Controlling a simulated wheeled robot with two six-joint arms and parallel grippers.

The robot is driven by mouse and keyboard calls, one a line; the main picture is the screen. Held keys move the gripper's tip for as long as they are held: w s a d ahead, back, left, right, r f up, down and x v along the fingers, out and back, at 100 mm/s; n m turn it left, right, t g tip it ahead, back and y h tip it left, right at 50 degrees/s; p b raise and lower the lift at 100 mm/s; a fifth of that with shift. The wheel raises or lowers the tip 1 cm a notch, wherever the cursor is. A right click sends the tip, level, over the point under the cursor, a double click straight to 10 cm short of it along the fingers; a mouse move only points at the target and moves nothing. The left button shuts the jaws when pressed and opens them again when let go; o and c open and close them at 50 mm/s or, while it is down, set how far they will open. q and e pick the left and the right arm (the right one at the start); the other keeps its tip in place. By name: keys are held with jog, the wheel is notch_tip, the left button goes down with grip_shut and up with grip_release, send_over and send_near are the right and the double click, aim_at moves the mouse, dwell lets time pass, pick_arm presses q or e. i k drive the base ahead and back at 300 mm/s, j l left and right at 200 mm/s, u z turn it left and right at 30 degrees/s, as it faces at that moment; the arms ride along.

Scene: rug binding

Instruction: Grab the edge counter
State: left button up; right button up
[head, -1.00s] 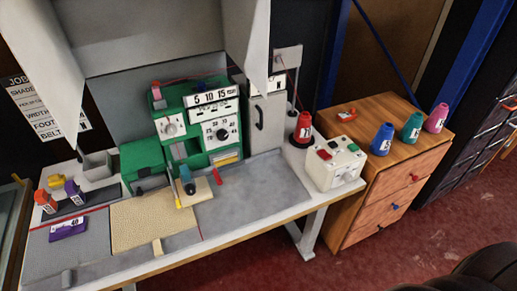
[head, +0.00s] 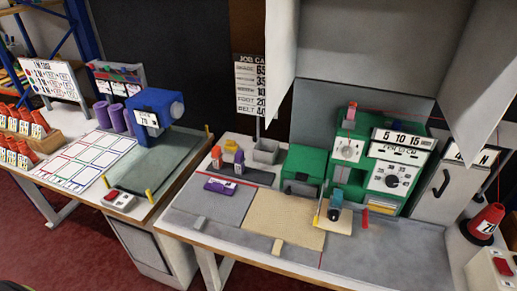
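I cannot tell for sure which object is the edge counter. A flat purple piece with a white label (head: 220,185) lies on the grey left part of the bench. Behind it stand a small orange block (head: 216,156), a small purple block with a white label (head: 239,163) and a yellow piece (head: 231,146). A green machine with white dials (head: 375,165) stands at the back of the bench, with a teal piece (head: 335,206) on a small board in front of it. Neither of my grippers is in view.
A tan mat (head: 270,218) lies mid-bench, with bare grey surface (head: 385,250) to its right. A red numbered cone (head: 486,222) stands at right.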

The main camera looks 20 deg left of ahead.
aim_at(213, 185)
jog(key=i+l+u, duration=0.2)
jog(key=l, duration=0.45)
jog(key=l+u, duration=0.2)
jog(key=l, duration=0.45)
